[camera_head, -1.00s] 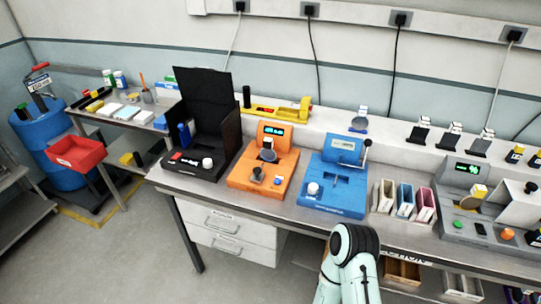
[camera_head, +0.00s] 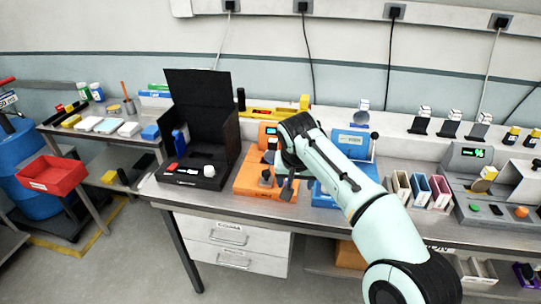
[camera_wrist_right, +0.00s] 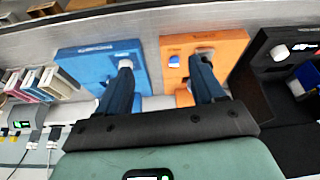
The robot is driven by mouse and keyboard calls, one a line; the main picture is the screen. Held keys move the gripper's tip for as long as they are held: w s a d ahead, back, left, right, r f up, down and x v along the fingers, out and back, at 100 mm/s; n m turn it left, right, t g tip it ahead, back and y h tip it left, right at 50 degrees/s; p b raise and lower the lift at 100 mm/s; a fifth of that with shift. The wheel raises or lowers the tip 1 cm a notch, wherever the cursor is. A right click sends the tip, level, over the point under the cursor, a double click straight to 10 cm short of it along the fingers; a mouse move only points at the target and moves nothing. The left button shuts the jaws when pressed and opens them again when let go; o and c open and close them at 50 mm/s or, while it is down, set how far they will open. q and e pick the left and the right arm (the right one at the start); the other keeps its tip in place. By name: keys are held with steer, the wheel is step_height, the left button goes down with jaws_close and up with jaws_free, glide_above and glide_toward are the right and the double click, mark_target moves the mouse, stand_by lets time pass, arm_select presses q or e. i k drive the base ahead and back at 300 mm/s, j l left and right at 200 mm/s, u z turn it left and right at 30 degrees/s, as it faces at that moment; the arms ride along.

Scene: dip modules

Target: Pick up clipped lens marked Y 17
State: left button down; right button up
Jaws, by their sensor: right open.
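No marking Y 17 can be read on any piece in these views. A round lens with a white-topped clip (camera_head: 362,113) stands on the back ledge behind the blue station. A yellow-clipped piece (camera_head: 488,173) sits at the grey station on the right. White-topped clips (camera_head: 425,112) stand on black holders along the ledge. My right gripper (camera_head: 284,184) is over the orange station (camera_head: 250,183), its arm crossing in front of the blue station. In the wrist view its fingers (camera_wrist_right: 163,78) are apart with nothing between them. My left gripper is out of view.
The blue station (camera_head: 327,198) is partly hidden by my right arm. A black open box (camera_head: 213,165) stands left of the orange station. Coloured slotted holders (camera_head: 420,190) and the grey station (camera_head: 467,155) stand right. A red bin (camera_head: 52,175) is at far left.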

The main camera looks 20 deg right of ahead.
mark_target(269, 154)
steer(key=i, duration=0.85)
